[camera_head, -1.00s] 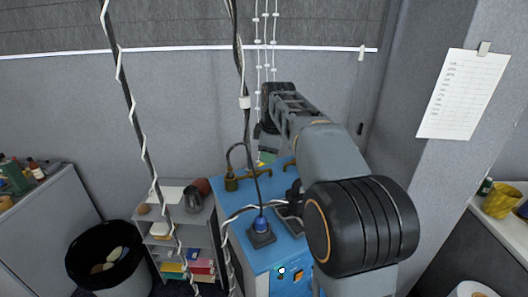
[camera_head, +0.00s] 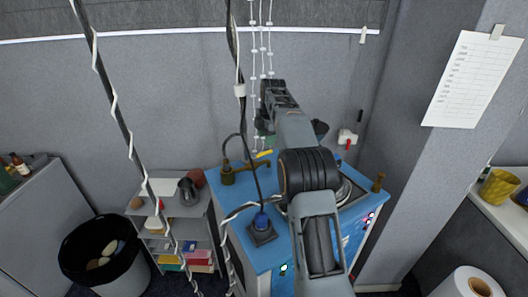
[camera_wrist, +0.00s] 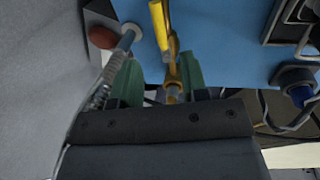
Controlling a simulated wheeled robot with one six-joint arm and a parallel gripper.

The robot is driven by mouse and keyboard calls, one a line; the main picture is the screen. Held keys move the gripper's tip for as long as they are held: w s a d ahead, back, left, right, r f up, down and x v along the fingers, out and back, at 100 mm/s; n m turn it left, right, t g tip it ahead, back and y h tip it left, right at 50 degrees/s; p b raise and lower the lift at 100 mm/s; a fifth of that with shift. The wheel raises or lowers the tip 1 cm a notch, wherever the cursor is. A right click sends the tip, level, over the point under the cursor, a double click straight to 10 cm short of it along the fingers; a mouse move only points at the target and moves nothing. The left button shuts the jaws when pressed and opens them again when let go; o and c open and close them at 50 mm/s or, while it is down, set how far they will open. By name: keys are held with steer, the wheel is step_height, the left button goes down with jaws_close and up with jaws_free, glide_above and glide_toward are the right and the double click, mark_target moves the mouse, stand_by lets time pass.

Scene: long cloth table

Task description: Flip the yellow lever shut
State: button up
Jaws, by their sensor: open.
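The yellow lever (camera_head: 263,154) shows as a small yellow bar above the blue cabinet top, close to the wall. In the wrist view the yellow lever (camera_wrist: 159,25) points up the picture from a brass fitting (camera_wrist: 174,78). My gripper (camera_wrist: 160,82) is open, with one green finger on each side of the brass fitting. The lever itself lies beyond the fingertips. I cannot tell whether a finger touches the brass. In the head view my arm and wrist hide most of the gripper and part of the lever's base.
A brass tap (camera_head: 235,173) stands left of the lever on the blue cabinet (camera_head: 235,205). A blue knob (camera_head: 261,220) is nearer the front. A red-handled valve (camera_head: 346,138) is on the wall at right. Wrapped cables hang at left. A black bin (camera_head: 98,258) stands on the floor.

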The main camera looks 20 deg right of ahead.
mark_target(265, 153)
steer(key=shift+w+a+f, duration=0.1)
steer(key=shift+w+f, duration=0.1)
steer(key=shift+f, duration=0.95)
steer(key=shift+w+f, duration=0.25)
steer(key=shift+f, duration=0.95)
steer(key=shift+w+a+f, duration=0.1)
steer(key=shift+w+f, duration=0.1)
steer(key=shift+f, duration=0.95)
jaws_close()
